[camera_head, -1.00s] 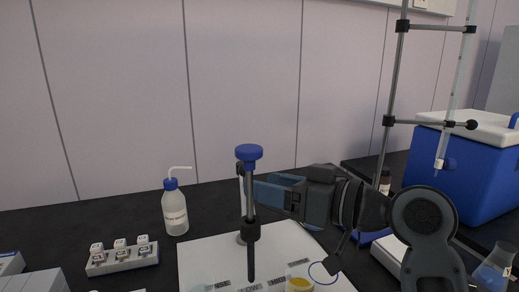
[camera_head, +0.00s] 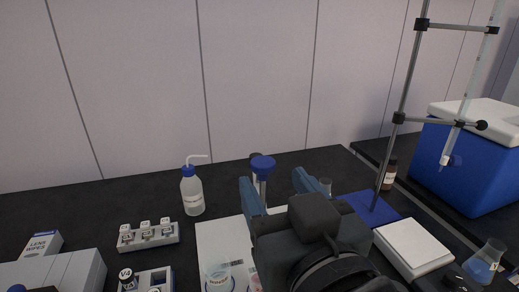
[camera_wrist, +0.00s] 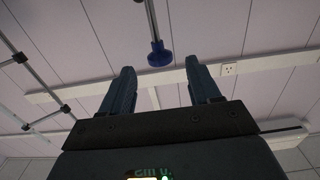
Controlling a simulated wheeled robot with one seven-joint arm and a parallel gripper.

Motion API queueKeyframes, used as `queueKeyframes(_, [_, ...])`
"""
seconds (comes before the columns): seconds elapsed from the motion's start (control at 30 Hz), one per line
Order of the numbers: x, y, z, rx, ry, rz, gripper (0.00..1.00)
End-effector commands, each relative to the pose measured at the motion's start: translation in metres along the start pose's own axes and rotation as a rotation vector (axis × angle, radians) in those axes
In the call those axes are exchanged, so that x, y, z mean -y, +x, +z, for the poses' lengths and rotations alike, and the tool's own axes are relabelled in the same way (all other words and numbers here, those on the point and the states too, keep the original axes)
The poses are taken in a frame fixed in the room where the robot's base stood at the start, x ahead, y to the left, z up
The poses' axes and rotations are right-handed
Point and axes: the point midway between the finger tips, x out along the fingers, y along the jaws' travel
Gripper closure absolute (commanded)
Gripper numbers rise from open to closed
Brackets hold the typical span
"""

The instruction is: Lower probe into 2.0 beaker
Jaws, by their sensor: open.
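A blue knob (camera_head: 262,163) tops a pale upright post at the back of a white mat (camera_head: 215,236). The knob also shows in the wrist view (camera_wrist: 159,55), on a thin rod, beyond the gap between my fingers. My gripper (camera_head: 278,188) is open and empty, its two blue fingers apart, with the knob showing between them in the head view. The wrist view shows the fingers (camera_wrist: 160,77) apart too. The dark probe below the knob is hidden behind my gripper. A clear beaker (camera_head: 218,276) stands on the mat; its label is too small to read.
A wash bottle (camera_head: 192,192) and a rack of small vials (camera_head: 148,236) stand left. Boxes (camera_head: 62,270) fill the front left. A burette stand (camera_head: 396,118), a brown bottle (camera_head: 389,174), a white slab (camera_head: 412,246), a flask (camera_head: 484,262) and a blue cooler (camera_head: 468,155) stand right.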

Motion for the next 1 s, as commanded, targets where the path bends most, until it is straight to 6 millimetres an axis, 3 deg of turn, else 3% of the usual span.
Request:
queueKeyframes(0.27, [0.0,0.023,0.003,-0.004,0.003,0.003,0.38])
queueKeyframes(0.6, [0.0,0.07,-0.001,-0.001,-0.001,0.001,0.38])
queueKeyframes(1.0, [0.0,0.077,0.0,0.0,0.0,0.001,0.38])
